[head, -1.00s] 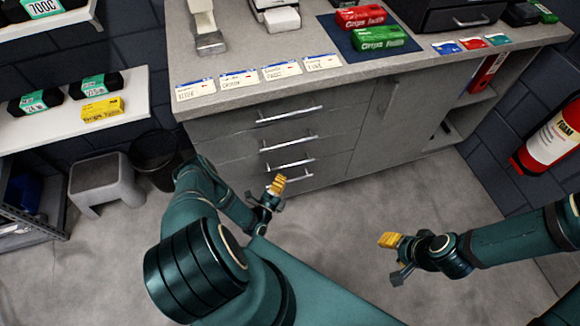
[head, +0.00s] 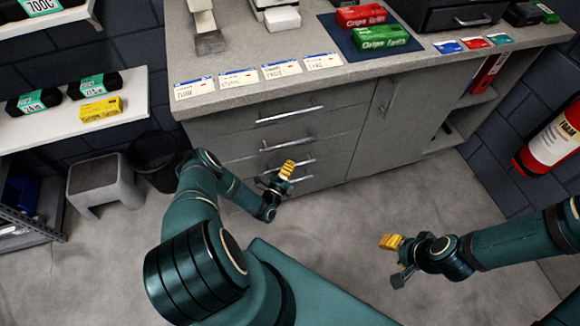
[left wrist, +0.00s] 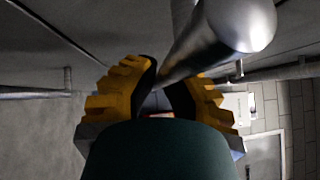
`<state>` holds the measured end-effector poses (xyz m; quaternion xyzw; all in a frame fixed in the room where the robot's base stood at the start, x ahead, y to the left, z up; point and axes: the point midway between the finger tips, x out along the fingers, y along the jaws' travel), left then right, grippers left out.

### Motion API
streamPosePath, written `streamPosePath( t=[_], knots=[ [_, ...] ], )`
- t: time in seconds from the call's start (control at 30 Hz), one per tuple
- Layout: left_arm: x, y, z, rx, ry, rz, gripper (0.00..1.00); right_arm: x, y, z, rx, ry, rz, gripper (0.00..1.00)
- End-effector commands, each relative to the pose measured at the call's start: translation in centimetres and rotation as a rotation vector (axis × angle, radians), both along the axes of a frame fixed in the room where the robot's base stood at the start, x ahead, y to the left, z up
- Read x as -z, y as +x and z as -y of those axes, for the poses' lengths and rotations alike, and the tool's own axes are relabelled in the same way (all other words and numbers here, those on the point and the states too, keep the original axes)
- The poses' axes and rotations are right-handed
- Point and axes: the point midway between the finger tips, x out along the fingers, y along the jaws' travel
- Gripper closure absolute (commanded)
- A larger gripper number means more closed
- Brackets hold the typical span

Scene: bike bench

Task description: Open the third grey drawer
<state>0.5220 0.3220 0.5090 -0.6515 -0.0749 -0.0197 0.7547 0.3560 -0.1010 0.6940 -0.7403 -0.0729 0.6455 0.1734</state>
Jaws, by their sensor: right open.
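The grey cabinet has a stack of drawers with silver bar handles, and all look shut in the head view. The third drawer's handle (head: 305,162) is partly hidden by my left gripper (head: 284,174), which is right at it. In the left wrist view a large metal bar handle (left wrist: 215,35) runs in between the spread yellow fingers of my left gripper (left wrist: 172,85). The fingers are apart; I cannot tell whether they touch the bar. My right gripper (head: 395,260) is open and empty above the floor, away from the cabinet.
The top drawer handle (head: 290,114) and second handle (head: 287,143) are above my left gripper. A cupboard door (head: 385,110) is to their right. A grey stool (head: 103,182) and black bin (head: 155,158) stand left. The floor before the cabinet is clear.

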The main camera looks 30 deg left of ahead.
Motion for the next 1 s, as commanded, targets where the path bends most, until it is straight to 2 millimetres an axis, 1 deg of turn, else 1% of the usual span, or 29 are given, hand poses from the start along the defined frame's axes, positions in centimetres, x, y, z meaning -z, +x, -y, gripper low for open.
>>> streamPosePath(
  t=[0.37,0.57,0.6,0.67,0.7,1.0],
  knots=[
    [-0.07,-0.02,0.02,-0.002,0.0,0.001,1.0,-0.05,-0.02,0.0,0.0,0.0,0.0,0.53],
    [-0.15,-0.63,0.42,0.002,-0.002,0.002,1.0,-0.46,-0.08,-0.01,-0.001,0.0,-0.002,0.53],
    [-0.15,-0.67,0.4,0.001,-0.001,0.003,0.84,-0.45,-0.1,0.0,0.0,0.0,-0.002,0.53],
    [-0.09,-0.64,0.39,0.001,-0.001,0.003,0.63,-0.39,-0.1,-0.02,-0.001,0.0,-0.002,0.53],
    [-0.07,-0.65,0.38,0.0,-0.001,0.002,0.59,-0.37,-0.1,0.0,0.0,0.0,-0.002,0.53],
    [0.0,-0.81,0.34,0.0,-0.001,0.001,0.59,-0.37,-0.09,-0.02,-0.001,0.0,-0.002,0.53]
  ],
)
